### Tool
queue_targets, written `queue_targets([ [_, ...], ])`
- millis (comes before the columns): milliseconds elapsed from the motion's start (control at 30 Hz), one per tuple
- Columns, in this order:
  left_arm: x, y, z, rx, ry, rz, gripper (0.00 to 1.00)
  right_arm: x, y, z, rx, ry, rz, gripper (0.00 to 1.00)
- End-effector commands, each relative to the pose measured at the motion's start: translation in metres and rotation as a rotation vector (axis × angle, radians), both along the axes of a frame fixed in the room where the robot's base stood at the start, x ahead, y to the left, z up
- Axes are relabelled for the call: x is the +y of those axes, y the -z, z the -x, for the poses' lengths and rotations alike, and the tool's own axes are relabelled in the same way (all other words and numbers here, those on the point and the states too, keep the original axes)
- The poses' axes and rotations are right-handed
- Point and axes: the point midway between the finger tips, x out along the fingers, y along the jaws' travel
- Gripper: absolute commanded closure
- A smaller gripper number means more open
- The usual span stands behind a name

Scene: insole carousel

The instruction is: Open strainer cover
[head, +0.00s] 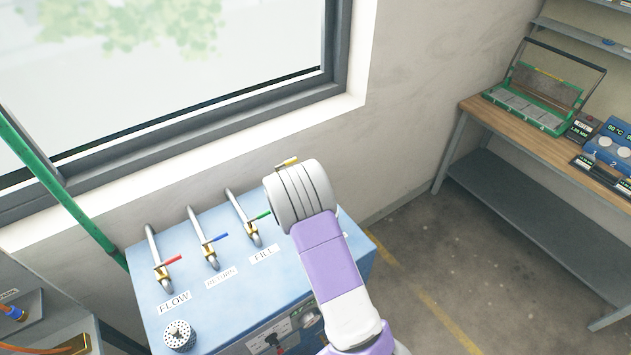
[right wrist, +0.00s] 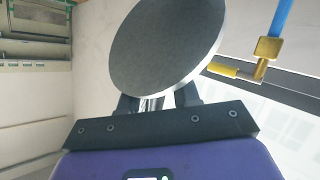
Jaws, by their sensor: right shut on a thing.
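In the right wrist view a round grey metal disc (right wrist: 165,45), which looks like the strainer cover, lies just beyond my right gripper (right wrist: 156,102). The two dark fingers are shut on a narrow metal part behind the disc, seen in the gap between them. In the head view my right arm reaches up from the bottom over the blue cabinet (head: 222,262); the arm hides the gripper and cover. A perforated metal cylinder (head: 180,337) stands on the cabinet's front left corner. My left gripper is not in view.
Pipes with red (head: 172,260), blue (head: 216,239) and green (head: 262,216) valve handles rise from the cabinet top. A brass valve (right wrist: 267,47) on a blue pipe is right of the disc. A wooden bench (head: 540,147) stands right; the floor between is clear.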

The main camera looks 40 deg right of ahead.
Motion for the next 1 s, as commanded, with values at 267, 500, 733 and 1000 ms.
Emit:
queue_targets([
  [267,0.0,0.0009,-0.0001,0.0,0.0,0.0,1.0,0.0075,0.0069,-0.0028,0.009,-0.016,-0.015,1.0],
  [500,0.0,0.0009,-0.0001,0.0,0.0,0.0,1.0,0.0074,0.0073,-0.0025,0.011,-0.016,-0.015,0.66],
  [733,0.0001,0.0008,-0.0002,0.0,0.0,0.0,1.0,0.005,0.0072,-0.0006,0.011,-0.01,-0.014,0.48],
  [1000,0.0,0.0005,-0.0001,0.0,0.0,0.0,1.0,0.0035,0.0059,0.0001,0.01,-0.007,-0.011,0.48],
])
